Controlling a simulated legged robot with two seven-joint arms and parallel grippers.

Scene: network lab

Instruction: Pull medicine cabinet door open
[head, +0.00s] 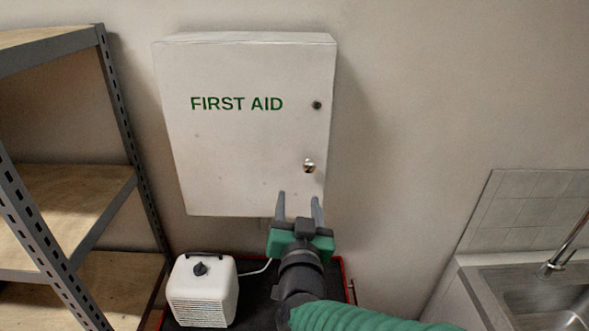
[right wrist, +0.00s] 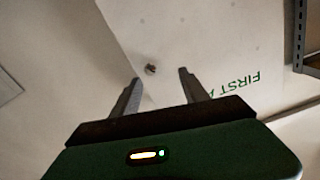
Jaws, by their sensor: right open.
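The medicine cabinet (head: 235,150) is a white box on the wall with green "FIRST AID" lettering, and its door is shut. A small metal knob (head: 309,166) sits low on the door's right side, with a dark round spot above it. My right gripper (head: 299,205) is open and empty, its fingers pointing up just below the knob in the head view. In the right wrist view the knob (right wrist: 151,69) shows beyond the fingertips, between them and nearer the left finger. The gripper appears apart from the knob. My left gripper is not in view.
A metal shelf unit (head: 125,110) with wooden boards stands on the left. A white appliance (head: 203,290) sits on a dark red-edged surface (head: 255,300) below the cabinet. A sink (head: 545,300) with a faucet is at the right. The wall right of the cabinet is bare.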

